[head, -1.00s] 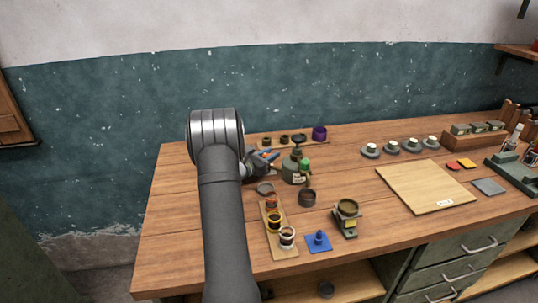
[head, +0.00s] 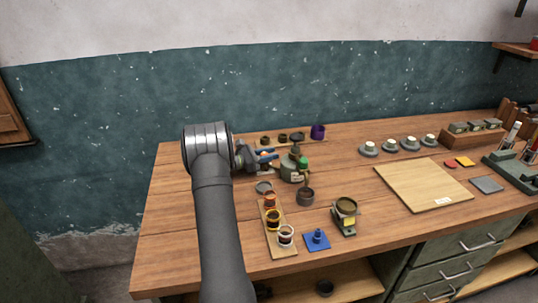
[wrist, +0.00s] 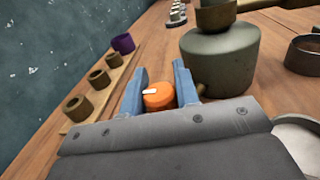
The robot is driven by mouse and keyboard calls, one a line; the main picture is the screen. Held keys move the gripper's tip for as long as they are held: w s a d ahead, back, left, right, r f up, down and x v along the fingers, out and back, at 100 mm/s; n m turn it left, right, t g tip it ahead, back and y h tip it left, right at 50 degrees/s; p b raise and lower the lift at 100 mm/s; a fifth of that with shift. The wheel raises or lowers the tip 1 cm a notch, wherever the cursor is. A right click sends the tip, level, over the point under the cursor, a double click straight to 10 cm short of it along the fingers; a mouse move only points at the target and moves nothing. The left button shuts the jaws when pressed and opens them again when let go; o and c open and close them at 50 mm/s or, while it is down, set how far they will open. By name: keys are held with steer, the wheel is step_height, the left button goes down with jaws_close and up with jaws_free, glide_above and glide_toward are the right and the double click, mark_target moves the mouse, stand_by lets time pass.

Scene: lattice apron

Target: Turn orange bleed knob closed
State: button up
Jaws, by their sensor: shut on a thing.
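The orange bleed knob (wrist: 158,98) sits between the two blue fingers of my gripper (wrist: 160,90) in the wrist view. A white mark shows on the left of its top. My gripper is shut on the knob, with a finger on each side. The knob is beside the lower left side of a squat grey-green vessel (wrist: 222,58). In the head view my gripper (head: 268,157) reaches in from the left of that vessel (head: 290,172). The knob's underside and its joint to the vessel are hidden.
A wooden strip with several brown cups and a purple cup (head: 318,131) lies behind my gripper. A dark cup (head: 305,197) and a grey dish (head: 264,187) stand in front. A tray of banded cups (head: 274,247) lies nearer. Bare tabletop lies left of my arm.

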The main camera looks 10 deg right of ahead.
steer(key=o, duration=1)
steer(key=shift+c, duration=0.2)
steer(key=a, duration=0.5)
steer(key=s+a, duration=0.1)
steer(key=a, duration=0.5)
steer(key=s+a, duration=0.1)
steer(key=a, duration=0.5)
steer(key=shift+s+a, duration=0.1)
steer(key=shift+s, duration=0.1)
steer(key=d, duration=0.5)
steer(key=w+d, duration=0.1)
steer(key=d, duration=0.5)
steer(key=w+d, duration=0.1)
steer(key=d, duration=0.5)
steer(key=shift+w+d, duration=0.15)
steer(key=shift+w, duration=0.05)
